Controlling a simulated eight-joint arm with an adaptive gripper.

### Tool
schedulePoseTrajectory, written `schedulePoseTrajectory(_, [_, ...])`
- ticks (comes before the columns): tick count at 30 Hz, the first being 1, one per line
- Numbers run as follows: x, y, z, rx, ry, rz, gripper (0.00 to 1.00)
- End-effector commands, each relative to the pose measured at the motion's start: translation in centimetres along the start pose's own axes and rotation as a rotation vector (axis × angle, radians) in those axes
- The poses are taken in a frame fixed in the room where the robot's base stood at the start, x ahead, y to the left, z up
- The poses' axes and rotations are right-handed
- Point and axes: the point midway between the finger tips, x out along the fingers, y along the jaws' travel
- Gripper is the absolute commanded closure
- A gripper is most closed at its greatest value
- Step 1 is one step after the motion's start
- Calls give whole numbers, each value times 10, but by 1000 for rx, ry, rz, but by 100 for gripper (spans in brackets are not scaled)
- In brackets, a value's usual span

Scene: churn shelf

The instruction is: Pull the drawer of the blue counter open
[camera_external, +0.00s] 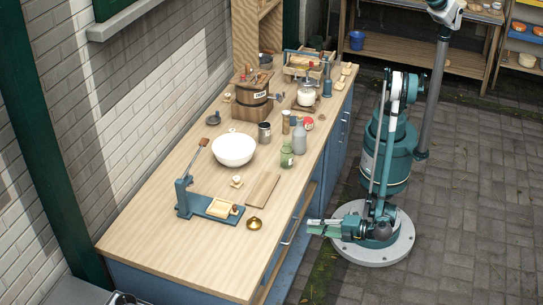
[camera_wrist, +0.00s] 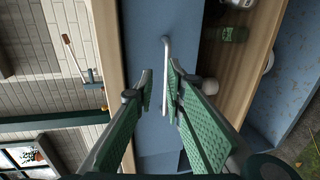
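The blue counter (camera_external: 180,283) has a wooden top and a blue front. Its blue drawer front (camera_wrist: 140,50) fills the middle of the wrist view and looks closed. A pale bar handle (camera_wrist: 165,68) on it runs lengthwise between my finger lines, nearer the right finger; a handle also shows in the external view (camera_external: 291,232). My gripper (camera_wrist: 158,90) is open, with green fingers pointed at the blue front. In the external view my gripper (camera_external: 310,227) is low beside the counter front, close to the handle. I cannot tell whether the fingers touch it.
A wooden shelf surface (camera_wrist: 235,75) with a green jar (camera_wrist: 225,34) lies right of the blue front in the wrist view. The counter top holds a white bowl (camera_external: 233,150), a blue press (camera_external: 184,197) and a brass dish (camera_external: 254,223). The paved floor (camera_external: 450,220) is clear.

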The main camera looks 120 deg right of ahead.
Motion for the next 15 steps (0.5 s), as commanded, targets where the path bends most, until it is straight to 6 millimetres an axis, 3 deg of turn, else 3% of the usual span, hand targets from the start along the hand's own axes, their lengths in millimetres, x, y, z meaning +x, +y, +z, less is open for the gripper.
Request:
schedulePoseTrajectory(5, [3,-13,0,0,0,0,87])
schedulePoseTrajectory(15, [3,-14,0,0,0,0,87])
